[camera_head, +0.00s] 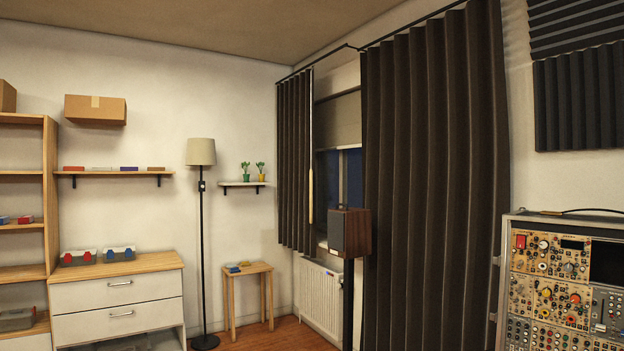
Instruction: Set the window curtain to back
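The window curtain shows as two dark brown pleated panels on a dark rod (347,46). The wide right panel (432,180) hangs nearly to the bottom of the picture. A thin pale wand (311,190) hangs along the left panel's edge. Neither of my grippers is in view.
A speaker on a stand (349,232) stands before the window gap, close to the right panel. A white radiator (320,298) is below the window. A modular synth case (562,280) fills the lower right. A small stool (247,275) and floor lamp (202,155) stand left.

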